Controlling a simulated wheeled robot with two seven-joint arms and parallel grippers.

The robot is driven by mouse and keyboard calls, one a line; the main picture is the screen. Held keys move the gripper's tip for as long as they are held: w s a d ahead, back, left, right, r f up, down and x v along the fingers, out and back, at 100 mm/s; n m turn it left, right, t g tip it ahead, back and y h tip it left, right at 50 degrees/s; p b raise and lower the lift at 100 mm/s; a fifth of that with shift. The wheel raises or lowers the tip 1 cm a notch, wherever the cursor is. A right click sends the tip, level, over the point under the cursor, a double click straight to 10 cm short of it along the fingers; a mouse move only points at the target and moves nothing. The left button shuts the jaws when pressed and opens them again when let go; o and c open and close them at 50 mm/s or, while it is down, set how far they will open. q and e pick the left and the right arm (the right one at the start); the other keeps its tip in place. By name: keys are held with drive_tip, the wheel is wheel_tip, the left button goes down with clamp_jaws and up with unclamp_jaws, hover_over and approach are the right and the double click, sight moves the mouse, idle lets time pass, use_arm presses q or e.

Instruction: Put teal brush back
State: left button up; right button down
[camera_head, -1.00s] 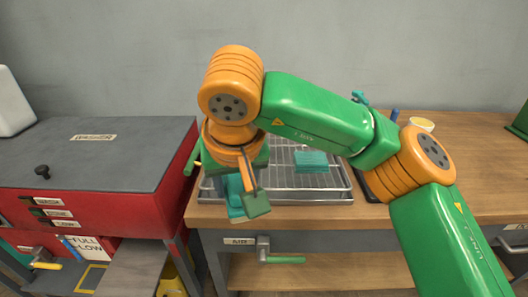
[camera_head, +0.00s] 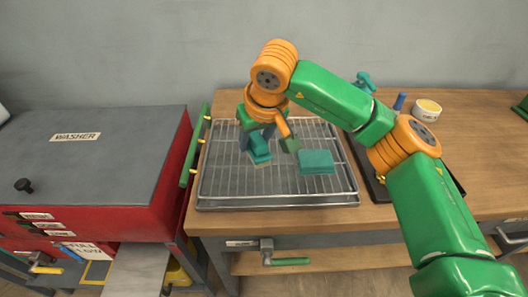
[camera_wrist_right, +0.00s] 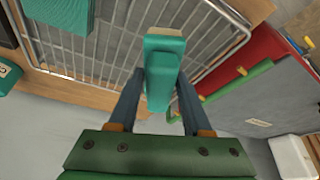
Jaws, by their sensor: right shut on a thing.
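The teal brush (camera_head: 259,147) is a teal block with a cream underside, which shows in the right wrist view (camera_wrist_right: 164,62). My right gripper (camera_head: 252,139) is shut on it, with the dark fingers on either side of the brush in the right wrist view (camera_wrist_right: 160,92). The brush is over the left part of a wire rack in a metal tray (camera_head: 280,204). I cannot tell whether it touches the rack. A second teal block (camera_head: 316,161) lies on the rack to its right. My left gripper is out of view.
The red washer (camera_head: 160,175) with its grey lid (camera_head: 75,160) and green handle bar (camera_head: 188,160) stands left of the tray. A dark tray with a blue-handled item (camera_head: 399,101) and a teal item (camera_head: 366,82) is to the right.

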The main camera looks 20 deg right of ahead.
drive_tip(key=f, duration=0.1)
drive_tip(key=d+f, duration=0.1)
drive_tip(key=f, duration=0.1)
drive_tip(key=w+d+f, duration=0.1)
drive_tip(key=f, duration=0.1)
drive_tip(key=shift+f+p, duration=0.25)
drive_tip(key=shift+p, duration=0.1)
drive_tip(key=shift+f, duration=0.25)
drive_tip(key=shift+f, duration=0.1)
drive_tip(key=shift+c, duration=1.7)
unclamp_jaws()
drive_tip(key=shift+r, duration=0.25)
drive_tip(key=b+v, duration=0.1)
drive_tip(key=v, duration=1)
drive_tip(key=shift+s+r, duration=0.15)
drive_tip(key=shift+r, duration=0.25)
